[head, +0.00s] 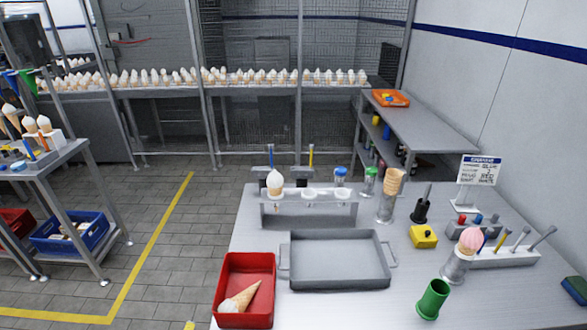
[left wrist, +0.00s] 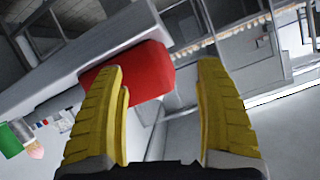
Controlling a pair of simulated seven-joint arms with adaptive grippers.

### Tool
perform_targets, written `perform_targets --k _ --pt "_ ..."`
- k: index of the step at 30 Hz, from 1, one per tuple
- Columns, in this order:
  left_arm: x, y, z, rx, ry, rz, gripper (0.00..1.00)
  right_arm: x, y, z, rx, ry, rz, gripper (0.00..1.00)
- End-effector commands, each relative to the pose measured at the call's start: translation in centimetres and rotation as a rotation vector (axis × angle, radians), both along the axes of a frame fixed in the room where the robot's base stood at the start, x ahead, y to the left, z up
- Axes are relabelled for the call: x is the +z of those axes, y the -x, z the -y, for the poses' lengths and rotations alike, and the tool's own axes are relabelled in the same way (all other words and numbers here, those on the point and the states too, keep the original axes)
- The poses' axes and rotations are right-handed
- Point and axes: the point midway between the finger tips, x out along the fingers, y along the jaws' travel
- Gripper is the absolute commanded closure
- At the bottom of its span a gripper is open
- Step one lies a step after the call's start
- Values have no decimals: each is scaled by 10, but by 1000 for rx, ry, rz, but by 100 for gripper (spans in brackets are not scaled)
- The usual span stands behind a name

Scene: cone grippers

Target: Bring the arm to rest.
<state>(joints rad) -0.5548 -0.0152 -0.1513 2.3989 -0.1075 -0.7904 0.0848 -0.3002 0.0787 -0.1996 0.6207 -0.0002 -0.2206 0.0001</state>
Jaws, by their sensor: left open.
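My left gripper (left wrist: 158,67) shows in the left wrist view with its two yellow ribbed fingers spread wide apart and nothing between them. Beyond the fingers, a red bin (left wrist: 140,62) shows at a tilt, apart from them. In the head view a small yellow tip (head: 189,325) shows at the bottom edge, left of the table; it looks like a finger of this gripper. The rest of my left arm is hidden there. My right gripper is in neither view.
The table holds a red bin (head: 226,318) with a cone (head: 240,297), a grey tray (head: 340,285), a cone rack (head: 308,213), a green cup (head: 433,300) and a pink-topped cone (head: 470,241). Floor left of the table is clear. A cart with a blue crate (head: 68,245) stands further left.

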Motion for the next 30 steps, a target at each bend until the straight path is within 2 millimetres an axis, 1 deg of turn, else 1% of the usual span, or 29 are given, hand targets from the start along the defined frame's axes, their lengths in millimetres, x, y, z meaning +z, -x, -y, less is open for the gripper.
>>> perform_targets --k 1,3,6,10,15,24,30 --pt "-10 8 -11 0 -60 -64 29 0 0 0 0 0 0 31" --pt "-24 20 -26 2 -142 -155 29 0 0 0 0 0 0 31" --pt "-38 36 -45 4 -240 -264 29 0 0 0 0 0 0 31" --pt "-48 53 -64 5 -331 -366 29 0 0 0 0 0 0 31" --pt "-55 70 -84 6 -422 -466 29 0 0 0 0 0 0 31" --pt "-62 96 -113 5 -551 -609 29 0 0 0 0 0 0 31" --pt "-104 87 -103 -25 -516 -630 29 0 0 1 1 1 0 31"
